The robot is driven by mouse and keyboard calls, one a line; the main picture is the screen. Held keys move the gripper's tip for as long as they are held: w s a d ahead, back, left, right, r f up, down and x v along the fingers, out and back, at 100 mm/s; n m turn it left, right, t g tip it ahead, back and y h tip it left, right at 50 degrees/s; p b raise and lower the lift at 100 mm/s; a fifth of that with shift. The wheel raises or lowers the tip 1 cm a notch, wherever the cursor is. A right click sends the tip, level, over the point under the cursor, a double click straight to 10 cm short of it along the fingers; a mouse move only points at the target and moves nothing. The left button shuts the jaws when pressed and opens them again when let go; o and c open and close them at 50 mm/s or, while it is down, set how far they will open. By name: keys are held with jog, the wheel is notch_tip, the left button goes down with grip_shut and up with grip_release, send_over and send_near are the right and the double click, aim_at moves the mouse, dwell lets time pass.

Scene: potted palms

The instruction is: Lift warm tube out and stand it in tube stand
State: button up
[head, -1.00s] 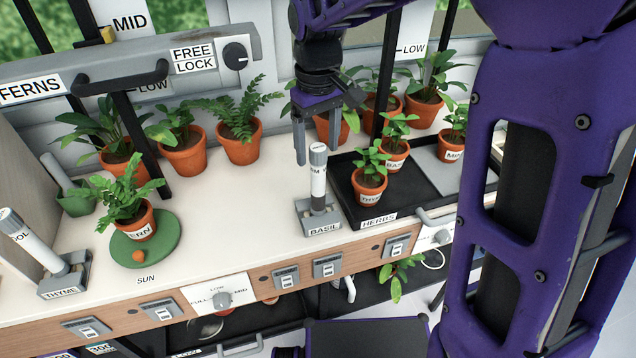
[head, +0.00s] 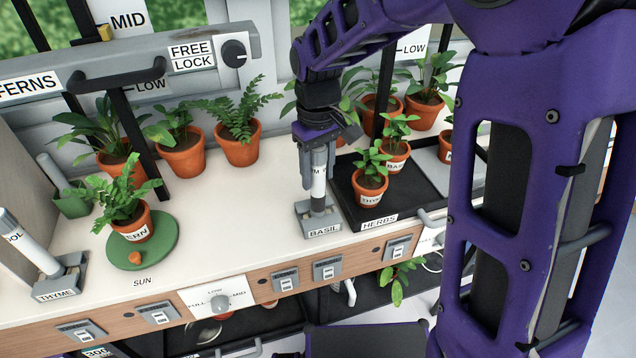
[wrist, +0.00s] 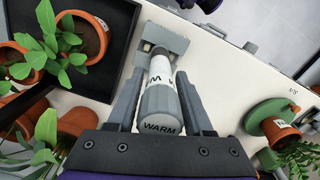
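The warm tube (head: 318,192) is white with a grey cap and stands upright in a grey holder labelled BASIL (head: 320,229) near the counter's front edge. In the wrist view its cap (wrist: 160,124) reads WARM. My gripper (head: 318,178) points down over it, with one finger on each side. In the wrist view the gripper (wrist: 163,80) looks open, with narrow gaps beside the tube. A second tube (head: 22,239), its label partly cut off, leans in a holder labelled THYME (head: 61,279) at the far left. I cannot tell which thing is the tube stand.
A black HERBS tray (head: 352,208) with potted plants stands close right of the tube. A fern pot (head: 135,224) sits on a green disc (head: 160,247) at left. Several potted plants line the back. The counter (head: 235,215) between disc and tube is clear.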

grip_shut()
jog(key=shift+r, duration=0.1)
notch_tip(320, 180, up, 10)
jog(key=shift+r+p, duration=0.1)
jog(key=shift+p, duration=1.05)
jog(key=shift+r+p, duration=1.55)
jog(key=shift+r, duration=0.05)
